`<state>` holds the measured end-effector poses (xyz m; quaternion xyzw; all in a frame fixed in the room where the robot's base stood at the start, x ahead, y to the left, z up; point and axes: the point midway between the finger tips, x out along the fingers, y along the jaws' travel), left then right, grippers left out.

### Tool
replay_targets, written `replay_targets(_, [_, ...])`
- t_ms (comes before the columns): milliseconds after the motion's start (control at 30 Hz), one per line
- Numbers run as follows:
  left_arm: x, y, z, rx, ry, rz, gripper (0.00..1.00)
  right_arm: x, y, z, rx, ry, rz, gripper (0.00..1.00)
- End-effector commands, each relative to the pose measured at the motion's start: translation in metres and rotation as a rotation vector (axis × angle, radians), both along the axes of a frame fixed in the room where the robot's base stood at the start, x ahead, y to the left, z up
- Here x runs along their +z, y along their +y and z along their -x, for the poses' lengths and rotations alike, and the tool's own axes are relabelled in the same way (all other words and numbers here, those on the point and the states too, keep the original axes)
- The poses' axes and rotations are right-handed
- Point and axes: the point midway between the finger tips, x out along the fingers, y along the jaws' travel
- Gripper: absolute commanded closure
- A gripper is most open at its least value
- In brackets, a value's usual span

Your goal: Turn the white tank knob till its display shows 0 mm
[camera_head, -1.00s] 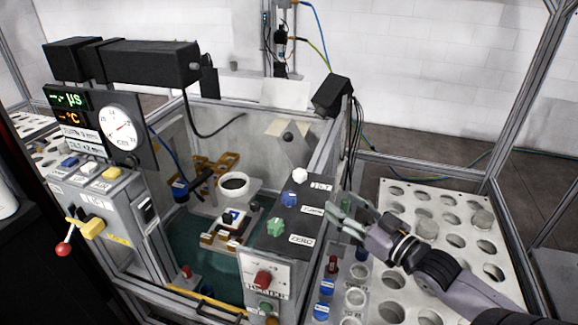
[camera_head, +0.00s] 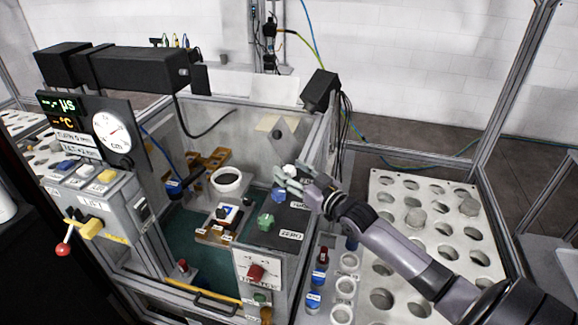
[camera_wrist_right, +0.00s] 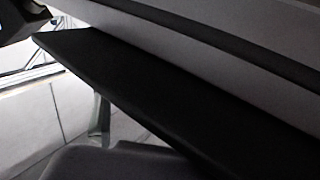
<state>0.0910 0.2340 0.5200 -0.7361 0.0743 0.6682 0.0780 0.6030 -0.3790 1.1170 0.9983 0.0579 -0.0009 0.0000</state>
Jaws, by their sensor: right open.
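The white knob (camera_head: 289,170) is at the far end of the black sloped panel (camera_head: 296,218), partly hidden by my right gripper. My right gripper (camera_head: 284,181) is open, with its fingers over the panel at the white and blue knobs. I cannot tell whether a finger touches the white knob. The blue knob (camera_head: 278,196) is just below the fingers, and the green knob (camera_head: 265,221) is nearer. White readout strips (camera_head: 73,138) sit under the lit display at left; the upper one seems to end in "0 mm", but its name is hard to read. My left gripper is not in view.
A round cm gauge (camera_head: 113,132) stands beside the readouts. A white ring-shaped cup (camera_head: 227,180) sits inside the clear-walled tank. A black box (camera_head: 320,90) tops the tank's corner post near my right arm. A holed white rack (camera_head: 455,270) lies under that arm.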

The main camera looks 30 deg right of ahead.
Motion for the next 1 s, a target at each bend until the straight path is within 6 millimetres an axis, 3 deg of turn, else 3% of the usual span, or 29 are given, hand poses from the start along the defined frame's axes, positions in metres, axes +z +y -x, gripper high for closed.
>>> replay_targets(133, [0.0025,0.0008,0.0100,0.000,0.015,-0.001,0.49,0.0013,0.0014,-0.0115,0.000,-0.002,-0.001,0.49])
replay_targets(467, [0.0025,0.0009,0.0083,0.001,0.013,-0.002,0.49,0.0001,0.0019,-0.0144,0.000,-0.001,0.000,0.49])
replay_targets(1000, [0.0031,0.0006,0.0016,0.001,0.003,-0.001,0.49,0.0002,0.0017,-0.0141,0.000,0.000,0.000,0.84])
